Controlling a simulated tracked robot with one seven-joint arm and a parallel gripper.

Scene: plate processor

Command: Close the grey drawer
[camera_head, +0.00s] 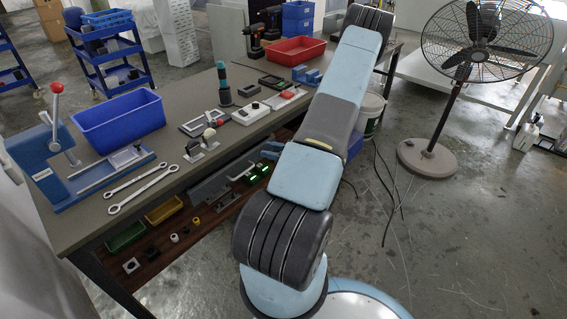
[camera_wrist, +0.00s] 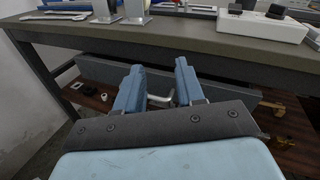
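The grey drawer (camera_wrist: 225,92) is under the workbench top. In the wrist view its long front stands out below the bench edge, with a dark gap above it. In the head view the drawer (camera_head: 212,184) juts out from the bench's front side. A pale handle (camera_wrist: 160,99) on the drawer front shows between the fingers of my gripper (camera_wrist: 158,76). The two blue fingers are apart, one on each side of the handle. I cannot tell whether they touch it. In the head view my gripper (camera_head: 271,149) is partly hidden by my arm.
The workbench (camera_head: 85,215) carries a blue bin (camera_head: 118,120), a lever press (camera_head: 60,150), wrenches and small devices. A lower shelf holds yellow and green trays (camera_head: 125,236) and small parts. A fan (camera_head: 440,120) stands at the right. Open floor lies right of my arm.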

